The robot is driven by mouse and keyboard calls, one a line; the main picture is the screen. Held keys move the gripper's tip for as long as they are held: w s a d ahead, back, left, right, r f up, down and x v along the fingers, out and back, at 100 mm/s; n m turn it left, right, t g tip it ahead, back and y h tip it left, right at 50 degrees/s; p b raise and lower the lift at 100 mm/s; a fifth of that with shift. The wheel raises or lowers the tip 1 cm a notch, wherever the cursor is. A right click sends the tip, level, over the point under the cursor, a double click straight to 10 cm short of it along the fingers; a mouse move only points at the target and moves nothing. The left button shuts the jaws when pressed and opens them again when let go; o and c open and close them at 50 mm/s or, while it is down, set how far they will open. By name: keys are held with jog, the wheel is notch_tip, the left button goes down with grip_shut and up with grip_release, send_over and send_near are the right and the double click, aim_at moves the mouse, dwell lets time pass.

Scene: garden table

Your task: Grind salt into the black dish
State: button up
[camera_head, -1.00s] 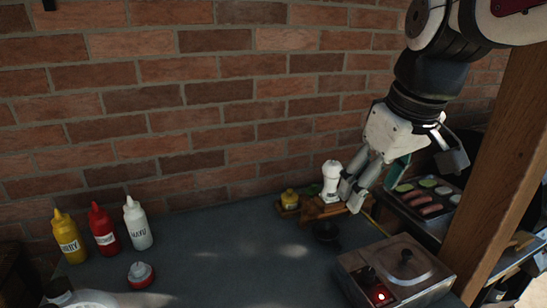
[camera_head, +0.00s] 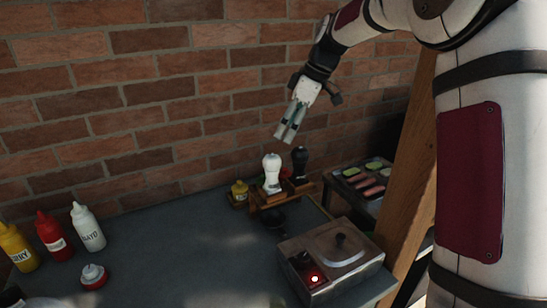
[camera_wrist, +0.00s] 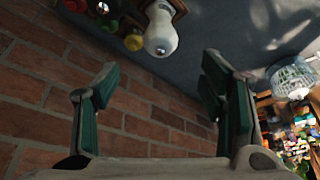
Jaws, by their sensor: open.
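The white salt grinder (camera_head: 272,174) stands upright in a wooden rack (camera_head: 268,200) near the wall; it also shows at the top of the wrist view (camera_wrist: 161,38). The black dish (camera_head: 273,219) sits on the table just in front of the rack; I cannot make it out in the wrist view. My gripper (camera_head: 284,137) is open and empty. It hangs in the air above the white grinder, apart from it, pointing down. In the wrist view its two fingers (camera_wrist: 160,75) are spread wide with nothing between them.
A black grinder (camera_head: 300,162) stands right of the white one, a small yellow jar (camera_head: 239,192) left. A metal cooker (camera_head: 333,258) stands front right, before a wooden post (camera_head: 405,170). Sauce bottles (camera_head: 52,234) stand far left. The table's middle (camera_head: 180,245) is clear.

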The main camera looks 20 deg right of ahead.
aim_at(275, 156)
jog(key=p+x, duration=0.1)
jog(key=x, duration=1)
jog(key=shift+f+p, duration=0.2)
jog(key=shift+p, duration=0.2)
jog(key=c, duration=1.2)
